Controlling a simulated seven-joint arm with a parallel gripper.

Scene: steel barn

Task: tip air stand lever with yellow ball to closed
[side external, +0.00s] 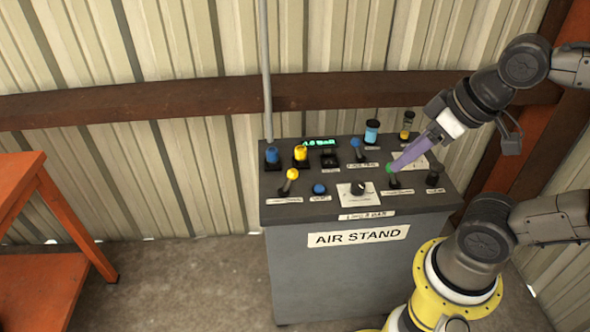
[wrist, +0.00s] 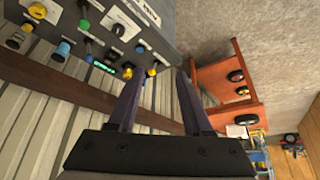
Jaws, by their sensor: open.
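The air stand (side external: 335,270) is a grey cabinet with a dark sloped panel of controls. The lever with the yellow ball (side external: 292,174) is at the panel's front left, its stem tilted up and slightly right in the side view. In the wrist view its yellow ball (wrist: 151,72) appears near the left fingertip. My gripper (side external: 396,166) has purple fingers and is over the right part of the panel in the side view, overlapping a green-ball lever; contact cannot be told. In the wrist view my gripper (wrist: 160,74) is open, with nothing between its fingers.
A yellow knob (side external: 300,153) and a blue knob (side external: 272,155) stand behind the yellow-ball lever. A blue button (side external: 318,188) and black dial (side external: 358,188) are to its right. A blue-ball lever (side external: 356,143) is farther back. An orange table (side external: 20,185) stands left, beyond free floor.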

